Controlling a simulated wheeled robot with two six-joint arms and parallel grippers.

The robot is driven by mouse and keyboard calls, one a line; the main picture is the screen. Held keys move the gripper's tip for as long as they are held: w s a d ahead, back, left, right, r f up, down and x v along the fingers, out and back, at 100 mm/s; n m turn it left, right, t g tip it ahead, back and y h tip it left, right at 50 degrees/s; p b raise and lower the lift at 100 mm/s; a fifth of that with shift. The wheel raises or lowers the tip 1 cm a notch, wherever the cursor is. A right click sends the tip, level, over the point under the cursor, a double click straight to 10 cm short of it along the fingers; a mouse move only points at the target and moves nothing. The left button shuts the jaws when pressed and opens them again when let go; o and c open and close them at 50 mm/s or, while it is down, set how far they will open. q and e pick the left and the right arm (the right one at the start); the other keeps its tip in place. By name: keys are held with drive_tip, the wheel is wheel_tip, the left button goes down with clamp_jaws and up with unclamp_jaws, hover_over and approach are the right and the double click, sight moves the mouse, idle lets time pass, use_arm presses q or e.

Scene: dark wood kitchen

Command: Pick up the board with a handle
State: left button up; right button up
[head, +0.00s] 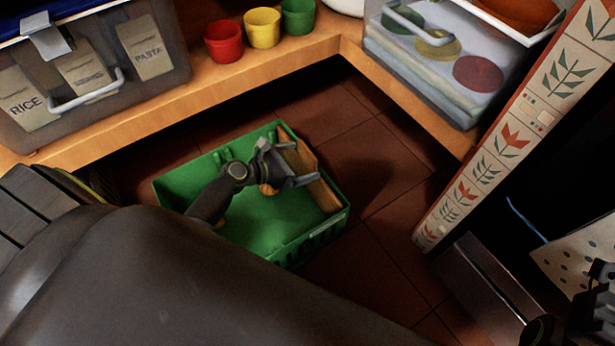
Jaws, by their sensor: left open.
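A green crate (172,192) stands on the tiled floor in the head view. A wooden board (318,182) stands on edge in the crate, along its right end. A small wooden piece shows under my left gripper; I cannot tell whether it is the board's handle. My left gripper (304,163) is over the right half of the crate, with its fingers apart at the board's upper part. It hides some of the board, and contact is not clear. A dark part of my right arm (598,290) shows at the lower right edge; its fingers cannot be made out.
A wooden shelf edge (240,75) runs behind the crate, with red (224,42), yellow (262,28) and green (298,17) cups. Clear bins stand on the shelf at left (140,75) and right (425,75). A patterned post (500,150) rises at right. Floor (385,225) right of the crate is clear.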

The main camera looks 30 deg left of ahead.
use_arm(q)
drive_tip(key=shift+w+d+f, duration=0.35)
drive_tip(key=shift+w, duration=0.15)
drive_tip(key=shift+r, duration=0.1)
drive_tip(key=c, duration=1.4)
drive_tip(key=shift+c, duration=0.3)
drive_tip(key=shift+r, duration=0.1)
